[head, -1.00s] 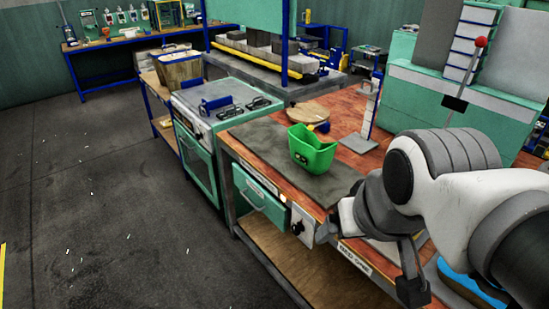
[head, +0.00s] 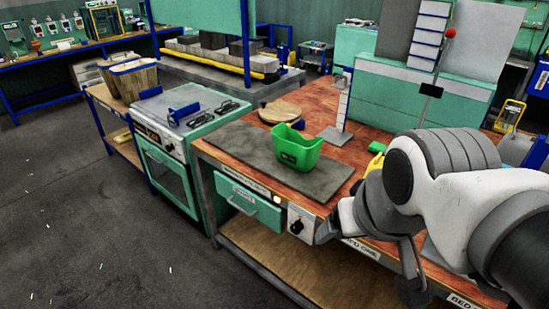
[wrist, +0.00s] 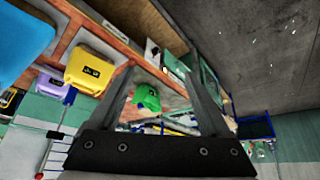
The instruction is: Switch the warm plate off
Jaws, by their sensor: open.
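The dark grey plate (head: 250,150) lies flat on the wooden bench top, with a green bin (head: 297,148) standing on it. Below its front edge, a pale panel (head: 301,216) carries a dark knob (head: 296,227); a small light spot (head: 277,198) glows beside it. The knob's setting is too small to read. My gripper (head: 328,228) is just right of the knob, partly hidden by my own wrist; I cannot tell whether it touches the panel. In the wrist view my gripper (wrist: 160,75) is open and nothing shows between its fingers except the background scene and green bin (wrist: 147,97).
A green drawer (head: 250,205) is left of the panel. A stove (head: 170,160) stands further left. A yellow bin (head: 376,158) sits behind my arm; the wrist view shows yellow (wrist: 90,68) and purple (wrist: 52,86) bins. The floor (head: 70,220) at left is clear.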

